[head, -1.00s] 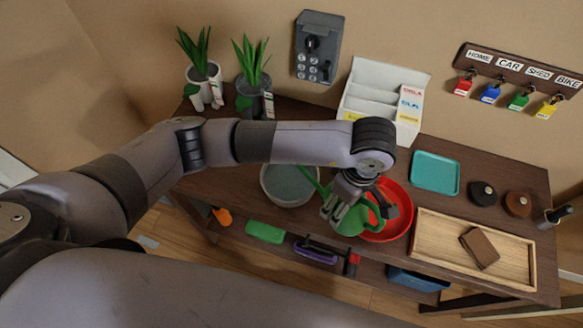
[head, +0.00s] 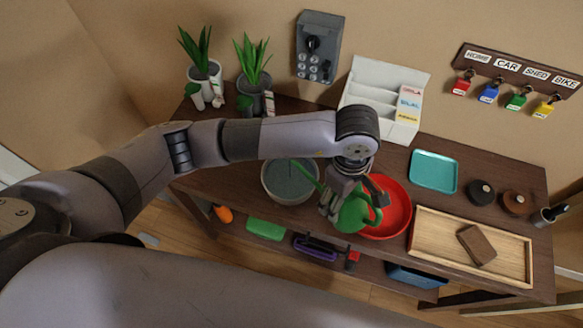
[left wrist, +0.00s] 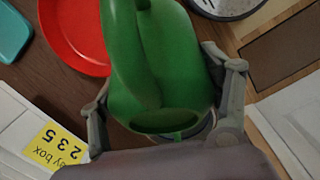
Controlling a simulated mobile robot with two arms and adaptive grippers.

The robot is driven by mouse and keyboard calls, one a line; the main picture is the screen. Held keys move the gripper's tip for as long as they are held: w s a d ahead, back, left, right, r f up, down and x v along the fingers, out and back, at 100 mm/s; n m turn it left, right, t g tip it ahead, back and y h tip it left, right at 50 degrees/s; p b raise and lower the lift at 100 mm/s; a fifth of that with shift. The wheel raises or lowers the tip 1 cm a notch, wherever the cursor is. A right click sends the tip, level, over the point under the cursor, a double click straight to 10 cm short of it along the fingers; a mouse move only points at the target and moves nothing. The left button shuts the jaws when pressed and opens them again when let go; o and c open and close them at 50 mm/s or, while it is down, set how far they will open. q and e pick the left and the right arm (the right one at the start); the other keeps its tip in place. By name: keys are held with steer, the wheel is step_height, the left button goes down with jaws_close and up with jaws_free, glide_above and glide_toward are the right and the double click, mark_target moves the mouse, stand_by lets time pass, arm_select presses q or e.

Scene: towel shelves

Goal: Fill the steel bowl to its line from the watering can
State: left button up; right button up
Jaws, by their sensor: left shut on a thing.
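The steel bowl (head: 290,182) stands on the table left of the red plate. Its inside looks dark grey-green; I cannot make out the line or a water level. The green watering can (head: 351,214) is in my left gripper (head: 331,206), above the near left part of the red plate. Its spout points left, with the tip over the bowl's far right part. No stream of water can be made out. In the left wrist view the can (left wrist: 160,65) fills the middle, between the two fingers of my gripper (left wrist: 165,115). My right gripper is not in view.
The red plate (head: 397,212) lies right of the bowl. A white sorter (head: 375,85) stands behind the can. A teal tray (head: 433,171) and a wooden tray (head: 428,250) with a brown block (head: 477,245) are at right. Two potted plants stand at back left.

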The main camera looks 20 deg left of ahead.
arm_select(q)
steer(key=shift+d, duration=0.15)
steer(key=y+b, duration=0.1)
steer(key=f+t+y+b, duration=0.1)
steer(key=y+b, duration=0.1)
steer(key=shift+d+t, duration=0.3)
steer(key=shift+d+r+y, duration=0.1)
steer(key=shift+r+y, duration=0.1)
steer(key=shift+y, duration=0.1)
steer(key=shift+d+f, duration=0.1)
steer(key=shift+f+b, duration=0.15)
steer(key=shift+b, duration=0.15)
steer(key=shift+a+f+t+y+b, duration=0.2)
steer(key=shift+a+t+y+b, duration=0.1)
steer(key=shift+y+b, duration=0.3)
steer(key=shift+d, duration=0.1)
